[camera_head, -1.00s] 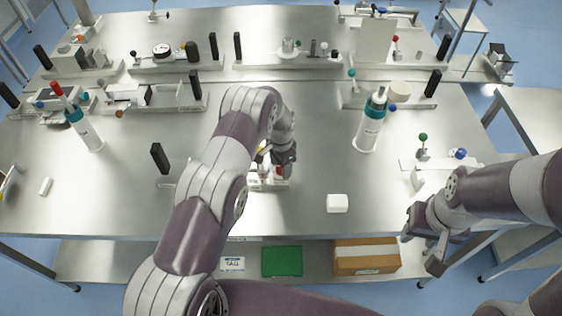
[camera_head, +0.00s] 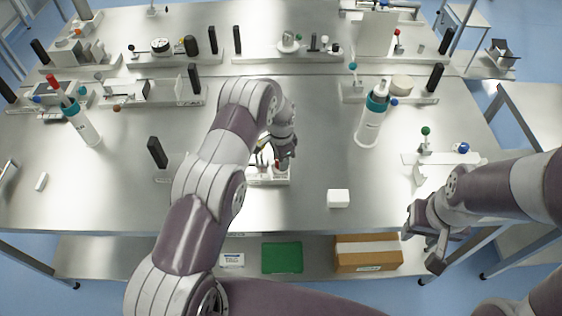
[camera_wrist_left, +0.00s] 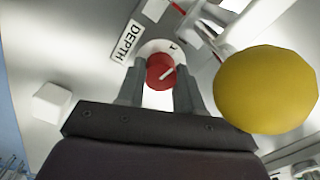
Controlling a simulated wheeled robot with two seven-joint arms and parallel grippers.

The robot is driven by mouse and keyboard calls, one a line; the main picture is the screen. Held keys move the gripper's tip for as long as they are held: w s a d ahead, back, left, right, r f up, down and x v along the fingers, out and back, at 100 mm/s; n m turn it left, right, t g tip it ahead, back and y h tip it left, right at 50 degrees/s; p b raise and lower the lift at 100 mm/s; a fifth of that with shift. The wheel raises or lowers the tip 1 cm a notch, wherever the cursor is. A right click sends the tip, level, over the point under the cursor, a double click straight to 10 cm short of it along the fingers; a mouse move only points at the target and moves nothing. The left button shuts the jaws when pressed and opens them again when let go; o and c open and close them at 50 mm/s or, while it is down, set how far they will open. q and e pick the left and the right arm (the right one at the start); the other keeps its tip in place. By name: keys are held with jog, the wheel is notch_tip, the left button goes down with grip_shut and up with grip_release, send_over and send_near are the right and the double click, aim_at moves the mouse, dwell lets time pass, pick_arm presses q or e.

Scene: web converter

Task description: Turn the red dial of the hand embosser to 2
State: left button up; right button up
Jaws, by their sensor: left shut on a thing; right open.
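The hand embosser (camera_head: 270,178) stands near the front middle of the table, partly hidden behind my left arm. Its red dial (camera_wrist_left: 161,72) has a white pointer line and sits on a pale round plate beside a DEPTH label (camera_wrist_left: 127,41). A mark on the plate, just above the dial, is too small to read with certainty. My left gripper (camera_wrist_left: 160,88) is shut on the red dial, with one finger on each side. In the head view the left gripper (camera_head: 281,166) is over the embosser. My right gripper (camera_head: 428,236) is open and empty by the table's front right edge.
A yellow ball-shaped knob (camera_wrist_left: 266,90) is close to the right of my left gripper. A white block (camera_head: 338,198) lies to the right of the embosser. A teal-topped bottle (camera_head: 371,118) stands behind it. The table front between the block and my right gripper is clear.

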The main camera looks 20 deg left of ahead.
pick_arm(q)
jog(key=m+b, duration=0.4)
jog(key=shift+f, duration=0.2)
jog(key=m+b, duration=0.1)
jog(key=m, duration=0.2)
jog(key=shift+r+b, duration=0.1)
jog(key=shift+b, duration=0.2)
jog(key=shift+r+m+b, duration=0.15)
jog(key=shift+m+b, duration=0.55)
jog(key=shift+m, duration=0.7)
jog(key=o, duration=1)
jog(key=shift+o, duration=0.2)
